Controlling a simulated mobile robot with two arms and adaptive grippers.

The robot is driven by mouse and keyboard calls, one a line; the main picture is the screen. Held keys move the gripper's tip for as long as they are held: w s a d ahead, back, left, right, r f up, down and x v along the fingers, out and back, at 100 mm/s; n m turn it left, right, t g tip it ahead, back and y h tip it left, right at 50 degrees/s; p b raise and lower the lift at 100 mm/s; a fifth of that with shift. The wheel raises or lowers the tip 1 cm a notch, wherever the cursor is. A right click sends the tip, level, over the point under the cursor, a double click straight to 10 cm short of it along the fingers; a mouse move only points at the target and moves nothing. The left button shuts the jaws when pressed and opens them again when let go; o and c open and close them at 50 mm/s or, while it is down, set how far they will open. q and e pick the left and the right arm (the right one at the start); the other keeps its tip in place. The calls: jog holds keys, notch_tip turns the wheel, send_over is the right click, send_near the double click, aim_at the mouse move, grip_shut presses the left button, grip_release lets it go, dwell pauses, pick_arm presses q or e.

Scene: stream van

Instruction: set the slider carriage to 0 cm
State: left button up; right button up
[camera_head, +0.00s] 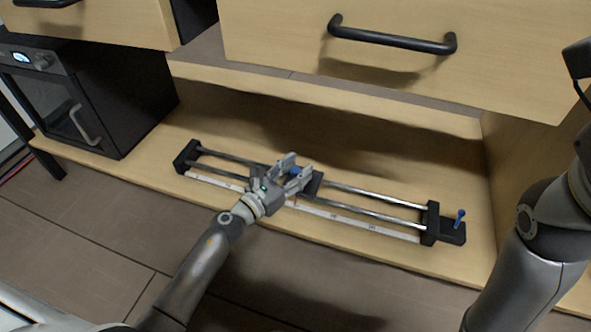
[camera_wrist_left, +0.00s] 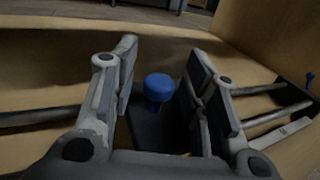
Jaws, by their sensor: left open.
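The slider is a pair of steel rails with a dark block at each end, lying on a wooden shelf. Its dark carriage (camera_head: 315,184) is near the middle of the rails and bears a blue knob (camera_wrist_left: 159,88). A white scale strip (camera_head: 345,219) with small marks runs along the front; its numbers are too small to read. My left gripper (camera_head: 291,172) is over the carriage. In the left wrist view its two fingers (camera_wrist_left: 160,90) are open on either side of the blue knob, with gaps showing. Most of the carriage is hidden behind the gripper in the head view.
A blue-topped lever (camera_head: 460,217) stands on the right end block (camera_head: 431,223). A wooden drawer front with a black handle (camera_head: 391,40) hangs above the shelf. A dark oven-like box (camera_head: 85,100) stands at left. The shelf behind the rails is bare.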

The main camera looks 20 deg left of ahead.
pick_arm(q)
grip_shut()
jog(key=shift+a, duration=0.1)
